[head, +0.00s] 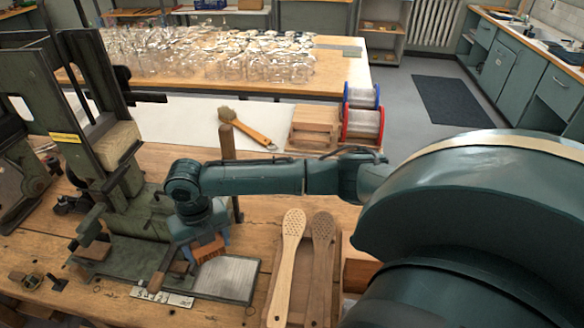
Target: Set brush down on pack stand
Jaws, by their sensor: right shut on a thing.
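My right gripper (203,243) reaches in from the right, over the green metal plate at the foot of the machine. Its blue fingers are shut on a small reddish-brown piece (208,250); the arm and fingers hide part of it, and I cannot tell if it is a brush. A brush (250,130) with an orange-brown handle and a bristled head lies on the white surface behind the bench, apart from the gripper. I cannot tell for sure which thing is the pack stand. My left gripper is not in view.
Two pale and dark wooden brush blanks (287,262) lie in a tray right of the gripper. A green machine (130,195) stands at left. A wooden box (315,127) and wire spools (362,122) stand behind my arm.

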